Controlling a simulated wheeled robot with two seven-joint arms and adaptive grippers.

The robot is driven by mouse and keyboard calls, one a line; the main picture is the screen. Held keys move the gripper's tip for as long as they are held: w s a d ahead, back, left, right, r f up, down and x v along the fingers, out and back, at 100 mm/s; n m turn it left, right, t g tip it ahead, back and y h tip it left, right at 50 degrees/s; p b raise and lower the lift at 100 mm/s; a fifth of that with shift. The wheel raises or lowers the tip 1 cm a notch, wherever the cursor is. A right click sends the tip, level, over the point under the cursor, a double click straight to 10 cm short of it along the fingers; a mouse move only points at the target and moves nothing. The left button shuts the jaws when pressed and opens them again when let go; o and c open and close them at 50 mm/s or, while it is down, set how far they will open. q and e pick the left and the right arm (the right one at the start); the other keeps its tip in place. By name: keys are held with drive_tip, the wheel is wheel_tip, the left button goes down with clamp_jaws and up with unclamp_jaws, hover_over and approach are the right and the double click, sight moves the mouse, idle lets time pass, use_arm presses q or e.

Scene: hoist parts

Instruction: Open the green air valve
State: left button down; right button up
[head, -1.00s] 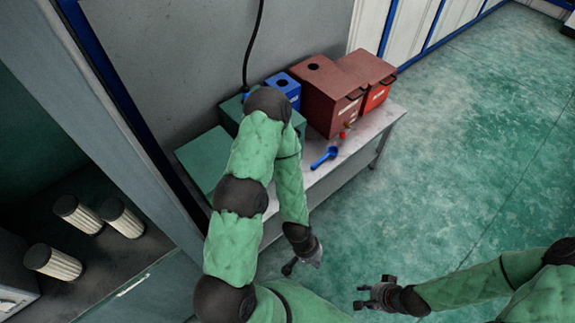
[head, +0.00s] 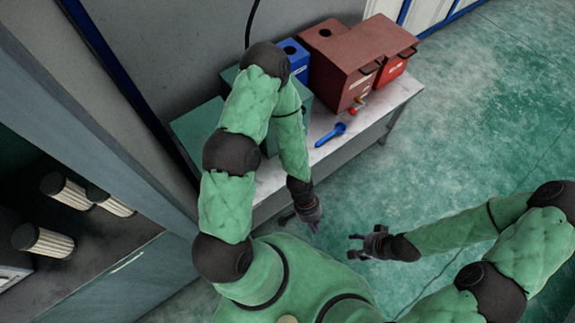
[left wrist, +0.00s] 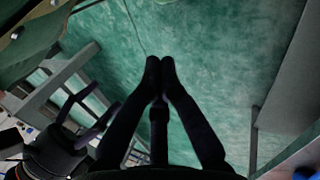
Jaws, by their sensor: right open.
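I cannot make out a green air valve in either view. Green boxes stand at the left of the bench; one green box (head: 197,130) is in clear view, another is partly hidden behind my left arm. My left gripper (head: 306,220) hangs in front of the bench's front edge, clear of everything. In the left wrist view its fingers (left wrist: 160,64) meet at the tips with nothing between them. My right gripper (head: 352,246) is open and empty, over the floor right of the left one. A small red and yellow fitting (head: 358,104) is at the dark red box.
The grey bench (head: 390,100) holds a blue box (head: 297,54), a dark red box (head: 333,62), a red box (head: 397,65) and a blue handle-shaped piece (head: 331,135). Several pale cylinders (head: 43,240) lie on a shelf at left. The green floor at right is clear.

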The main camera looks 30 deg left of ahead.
use_arm(q)
drive_tip(key=a+f+m+g+y+b, duration=0.2)
drive_tip(key=a+f+m+y+b, duration=0.3)
drive_tip(key=a+m+y, duration=0.65)
drive_tip(key=w+r+m+t+y+b, duration=0.1)
drive_tip(key=w+r+m+t+y, duration=0.1)
drive_tip(key=w+m+t, duration=0.2)
drive_tip(key=w+a+r+m+t+y+b, duration=0.1)
drive_tip(key=w+m+t, duration=0.3)
drive_tip(key=w, duration=0.7)
drive_tip(key=shift+w+a+r+m+y, duration=0.15)
drive_tip(key=shift+a+r+m+y, duration=0.15)
drive_tip(key=shift+r+m+y, duration=0.25)
drive_tip(key=shift+a+f, duration=0.1)
drive_tip(key=shift+f, duration=0.1)
drive_tip(key=b+x, duration=0.4)
drive_tip(key=x, duration=0.5)
drive_tip(key=shift+w+a+f, duration=0.15)
drive_tip(key=shift+w+a, duration=0.05)
drive_tip(key=shift+a, duration=0.15)
